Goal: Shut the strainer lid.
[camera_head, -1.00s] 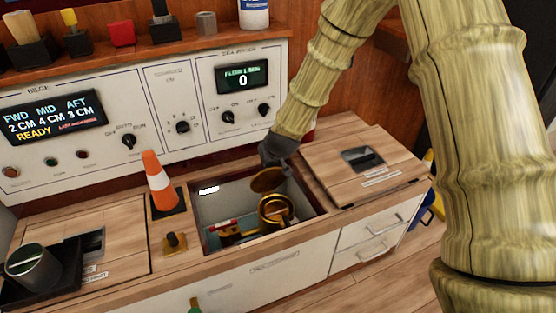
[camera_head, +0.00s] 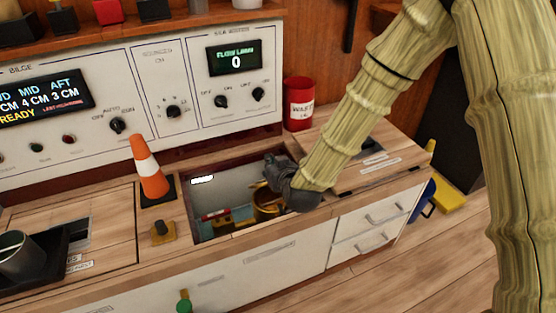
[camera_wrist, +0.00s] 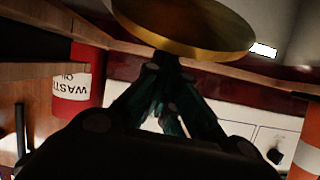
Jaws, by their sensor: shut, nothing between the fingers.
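The brass strainer (camera_head: 266,208) stands in the open bay in the counter, partly hidden by my gripper. Its round brass lid (camera_wrist: 185,28) fills the top of the wrist view as a tilted disc. In the head view the lid is mostly hidden behind my gripper and cannot be made out clearly. My gripper (camera_head: 270,162) is over the right part of the bay, above the strainer. In the wrist view its dark fingers (camera_wrist: 163,62) are together and empty, with the tips at the lid's edge; I cannot tell whether they touch it.
An orange cone (camera_head: 148,168) and a small yellow-based knob (camera_head: 162,233) stand left of the bay. A red waste oil can (camera_head: 299,105) stands behind, near the panel. The counter right of the bay is partly covered by my arm.

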